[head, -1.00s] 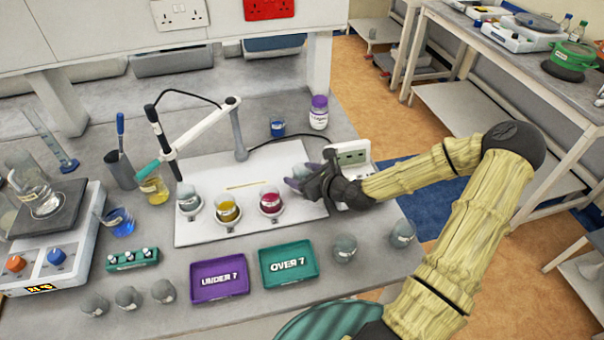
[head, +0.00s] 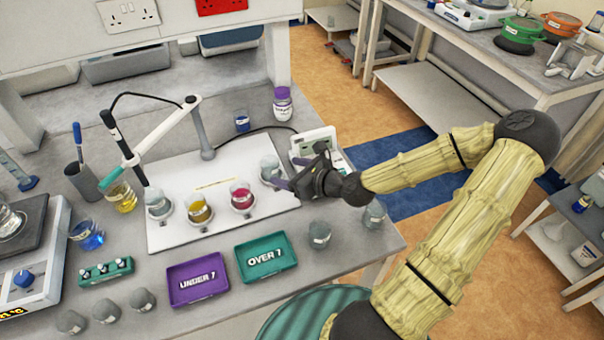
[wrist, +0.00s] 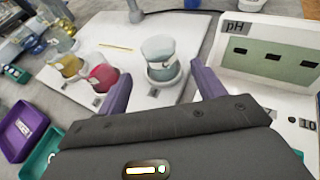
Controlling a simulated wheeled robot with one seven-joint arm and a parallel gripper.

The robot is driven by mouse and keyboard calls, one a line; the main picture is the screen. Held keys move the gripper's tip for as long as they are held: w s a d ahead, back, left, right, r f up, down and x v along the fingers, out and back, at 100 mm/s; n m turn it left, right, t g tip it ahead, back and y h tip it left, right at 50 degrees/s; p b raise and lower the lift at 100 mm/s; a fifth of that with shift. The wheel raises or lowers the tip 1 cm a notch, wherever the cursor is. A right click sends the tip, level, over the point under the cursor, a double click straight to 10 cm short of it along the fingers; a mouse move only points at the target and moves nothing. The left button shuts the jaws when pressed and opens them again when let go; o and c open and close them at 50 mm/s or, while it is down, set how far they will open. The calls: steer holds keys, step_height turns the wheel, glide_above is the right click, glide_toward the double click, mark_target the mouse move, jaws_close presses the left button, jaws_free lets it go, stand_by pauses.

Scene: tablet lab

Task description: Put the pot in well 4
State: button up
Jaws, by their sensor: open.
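The pot (head: 270,168), with pale, nearly clear contents, stands upright at the right end of the row on the white board (head: 185,236). In the wrist view the pot (wrist: 158,52) sits in a white ring holder, which I take to be well 4; its number is not readable. My gripper (wrist: 160,76) is open, its purple fingers apart, with the pot ahead between their lines and visible space around it. In the head view my gripper (head: 286,174) is just right of the pot, partly covering it.
A magenta pot (head: 241,196), an amber pot (head: 199,210) and a pale pot (head: 157,204) fill the row to the left. The pH meter (head: 315,143) stands close behind my gripper. The purple tray (head: 197,297) and green tray (head: 266,275) lie in front, both empty.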

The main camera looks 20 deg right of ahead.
steer(key=shift+r+p+v, duration=0.2)
steer(key=shift+p+v, duration=0.6)
steer(key=shift+v, duration=0.4)
steer(key=shift+p+v, duration=0.85)
steer(key=shift+p, duration=0.25)
